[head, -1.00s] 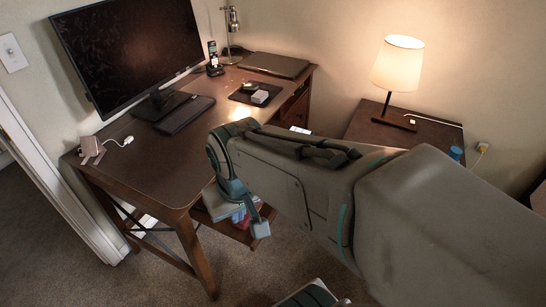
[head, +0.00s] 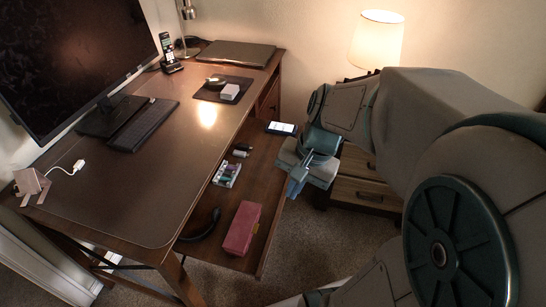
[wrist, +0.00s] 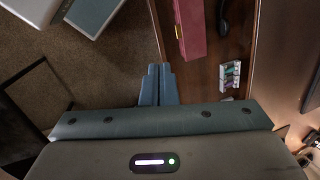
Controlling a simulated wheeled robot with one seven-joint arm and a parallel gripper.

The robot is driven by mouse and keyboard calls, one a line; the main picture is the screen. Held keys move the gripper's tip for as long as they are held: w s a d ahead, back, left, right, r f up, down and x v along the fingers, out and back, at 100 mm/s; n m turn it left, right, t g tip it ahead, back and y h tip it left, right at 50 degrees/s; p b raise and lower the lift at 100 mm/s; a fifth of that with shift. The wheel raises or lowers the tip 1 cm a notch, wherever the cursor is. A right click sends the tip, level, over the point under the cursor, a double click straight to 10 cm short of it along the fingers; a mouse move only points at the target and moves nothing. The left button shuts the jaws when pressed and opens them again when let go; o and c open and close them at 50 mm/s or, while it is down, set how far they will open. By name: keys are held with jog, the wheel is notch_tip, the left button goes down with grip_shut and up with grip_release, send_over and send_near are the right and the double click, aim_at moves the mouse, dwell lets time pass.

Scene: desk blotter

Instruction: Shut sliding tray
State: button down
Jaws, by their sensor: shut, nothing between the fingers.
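The sliding tray (head: 212,240) of the desk is pulled out below the desktop and holds several small items. In the wrist view the brown tray (wrist: 210,75) shows at the right, with its outer edge beside my fingers. My gripper (head: 292,190) is just off the outer long edge of the tray, on its right side in the head view. Its two blue fingers are together and empty, which the wrist view (wrist: 158,72) shows. I cannot tell whether the fingertips touch the tray's edge.
On the tray are a red box (head: 242,228), a phone (head: 281,128), a battery pack (head: 227,173) and a dark curved object (head: 203,226). The desktop (head: 130,190) carries a monitor (head: 75,50) and keyboard (head: 142,124). A nightstand (head: 366,191) with a lamp (head: 377,38) stands behind my arm.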

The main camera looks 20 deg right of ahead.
jog(key=w+d+f+m+t+y+b, duration=0.25)
jog(key=d+f+m+b, duration=0.25)
jog(key=d+f+m, duration=0.3)
jog(key=w+d+f+m+t+y+b, duration=0.2)
jog(key=w+d+f+m+b, duration=0.25)
jog(key=d+f+m, duration=0.35)
jog(key=w+a+f+b, duration=0.4)
jog(key=w+a+f, duration=0.1)
jog(key=a, duration=0.5)
jog(key=shift+f+m, duration=0.3)
jog(key=shift+f, duration=0.55)
jog(key=shift+w+g, duration=0.1)
jog(key=shift+g, duration=0.15)
